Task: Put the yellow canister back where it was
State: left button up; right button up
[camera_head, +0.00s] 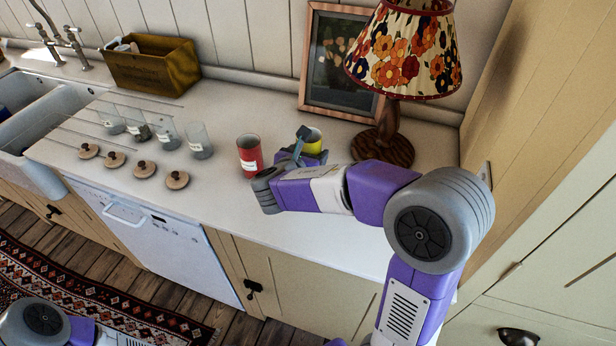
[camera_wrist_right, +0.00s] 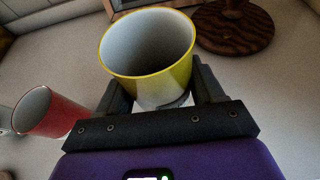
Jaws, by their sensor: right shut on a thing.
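The yellow canister (camera_head: 313,141) is at the right part of the white counter, in front of the lamp, mostly hidden behind my right arm in the head view. In the right wrist view the open-topped yellow canister (camera_wrist_right: 150,62) is between the two fingers of my right gripper (camera_wrist_right: 165,92), which is shut on it. I cannot tell whether its base touches the counter. A red canister (camera_head: 249,155) stands on the counter just left of it, apart from it; it also shows in the right wrist view (camera_wrist_right: 52,112). My left gripper is not in view.
A floral lamp (camera_head: 397,147) and a picture frame (camera_head: 337,108) stand behind. Several glass jars (camera_head: 198,141) and wooden lids (camera_head: 145,169) are to the left. A wooden box (camera_head: 152,68) stands by the sink (camera_head: 27,112). The front counter edge left of my arm is clear.

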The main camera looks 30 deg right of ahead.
jog(key=shift+f+b, duration=1.15)
jog(key=shift+f, duration=1.6)
jog(key=shift+f, duration=0.25)
jog(key=o, duration=1.2)
jog(key=shift+r, duration=0.1)
jog(key=shift+r, duration=0.1)
jog(key=shift+s+a+r, duration=0.1)
jog(key=shift+a+r, duration=0.1)
jog(key=p+v, duration=0.3)
jog(key=v, duration=0.8)
jog(key=shift+s+a+p, duration=0.15)
jog(key=shift+s+p, duration=0.05)
jog(key=shift+p, duration=0.1)
jog(key=shift+r, duration=0.1)
